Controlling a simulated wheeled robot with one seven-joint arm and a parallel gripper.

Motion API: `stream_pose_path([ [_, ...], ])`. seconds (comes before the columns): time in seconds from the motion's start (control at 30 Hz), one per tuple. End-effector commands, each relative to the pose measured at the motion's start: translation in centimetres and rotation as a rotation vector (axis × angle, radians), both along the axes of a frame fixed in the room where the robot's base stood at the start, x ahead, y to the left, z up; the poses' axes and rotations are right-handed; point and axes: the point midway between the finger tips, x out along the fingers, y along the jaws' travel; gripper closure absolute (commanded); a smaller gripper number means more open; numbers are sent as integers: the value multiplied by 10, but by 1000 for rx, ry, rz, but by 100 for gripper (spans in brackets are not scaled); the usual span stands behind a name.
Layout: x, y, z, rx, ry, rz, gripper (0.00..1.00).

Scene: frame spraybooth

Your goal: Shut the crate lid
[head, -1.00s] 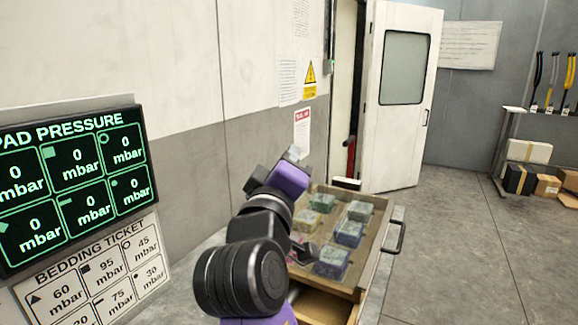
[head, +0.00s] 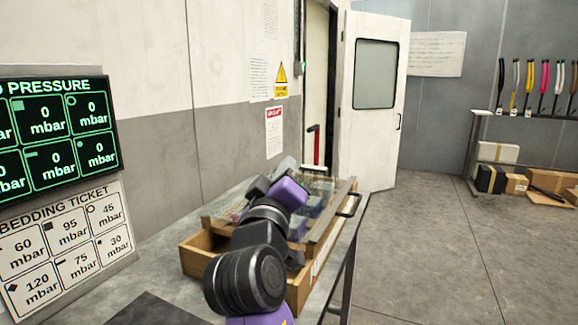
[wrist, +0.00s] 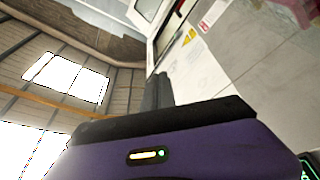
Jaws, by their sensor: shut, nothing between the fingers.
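A wooden crate (head: 197,262) stands on the grey table in the head view, partly hidden behind my arm. A wood-edged frame with a bar handle, which looks like its lid (head: 327,236), sits above the box on the right. It looks raised or tilted; its exact angle cannot be told. Several wrapped blocks show within the frame, half covered by my arm.
A pressure screen (head: 60,125) and a bedding ticket board (head: 68,245) stand at the left. A white door (head: 372,140) is open at the back. Boxes (head: 497,152) and a rack of coloured tools are at the far right. The floor on the right is clear.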

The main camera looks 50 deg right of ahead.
Motion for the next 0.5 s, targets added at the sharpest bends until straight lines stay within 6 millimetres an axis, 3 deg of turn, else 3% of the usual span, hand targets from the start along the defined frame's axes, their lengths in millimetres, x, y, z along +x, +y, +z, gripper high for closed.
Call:
stream_pose_path([
  [0.03,1,0,-17,3,-9,1,100],
  [0.1,-3,-1,-29,12,-38,0,100],
  [0.5,-26,-9,-81,40,-115,0,100],
])
